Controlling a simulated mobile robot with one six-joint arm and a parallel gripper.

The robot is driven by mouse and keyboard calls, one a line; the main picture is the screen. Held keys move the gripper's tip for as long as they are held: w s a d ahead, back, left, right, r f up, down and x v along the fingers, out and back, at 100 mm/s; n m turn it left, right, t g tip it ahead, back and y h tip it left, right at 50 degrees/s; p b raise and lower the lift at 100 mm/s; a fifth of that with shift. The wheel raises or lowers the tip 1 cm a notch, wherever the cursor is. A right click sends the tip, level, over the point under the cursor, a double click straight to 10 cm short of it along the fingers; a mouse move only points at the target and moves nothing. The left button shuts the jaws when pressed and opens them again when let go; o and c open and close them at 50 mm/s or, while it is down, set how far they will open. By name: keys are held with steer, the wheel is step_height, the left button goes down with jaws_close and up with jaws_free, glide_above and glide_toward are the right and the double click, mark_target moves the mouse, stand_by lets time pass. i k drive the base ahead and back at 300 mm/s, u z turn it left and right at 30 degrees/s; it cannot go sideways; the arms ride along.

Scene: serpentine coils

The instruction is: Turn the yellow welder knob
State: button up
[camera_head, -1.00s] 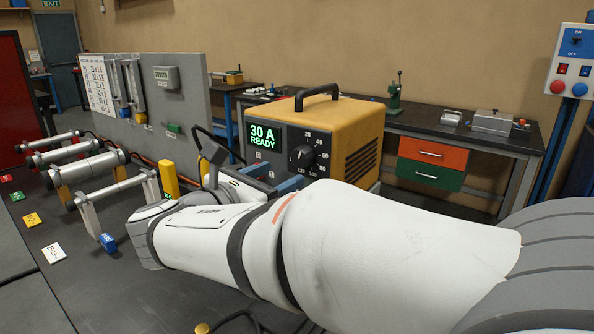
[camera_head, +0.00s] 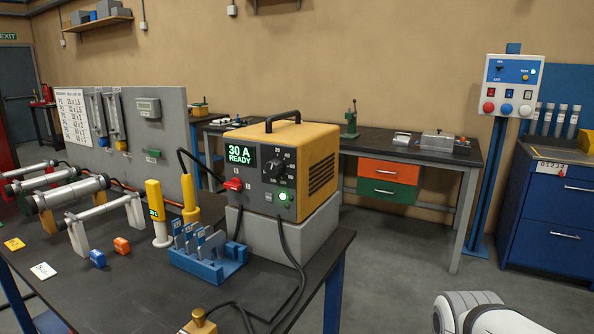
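The yellow welder (camera_head: 302,137) stands on a grey block (camera_head: 315,228) near the table's right end. Its front panel carries a round black knob (camera_head: 279,172) inside a ring of white numbers. The knob's exact pointer setting is too small to read. The green display (camera_head: 240,155) reads "30 A READY". A green light (camera_head: 283,196) glows below the knob. Nothing covers the knob. Only a white part of my arm shows at the bottom right corner, well away from the welder. My gripper is outside the picture.
A red plug (camera_head: 232,184) and black cables come off the welder's front. A blue slotted rack (camera_head: 212,266) and yellow-handled tools (camera_head: 189,194) stand before it. A control box (camera_head: 512,85) is on a post at right. Floor right of the table is open.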

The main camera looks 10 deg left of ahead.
mark_target(275, 168)
steer(key=z, duration=1.7)
steer(key=k, duration=1.35)
steer(key=u, duration=0.75)
steer(key=i, duration=1)
steer(key=u, duration=0.05)
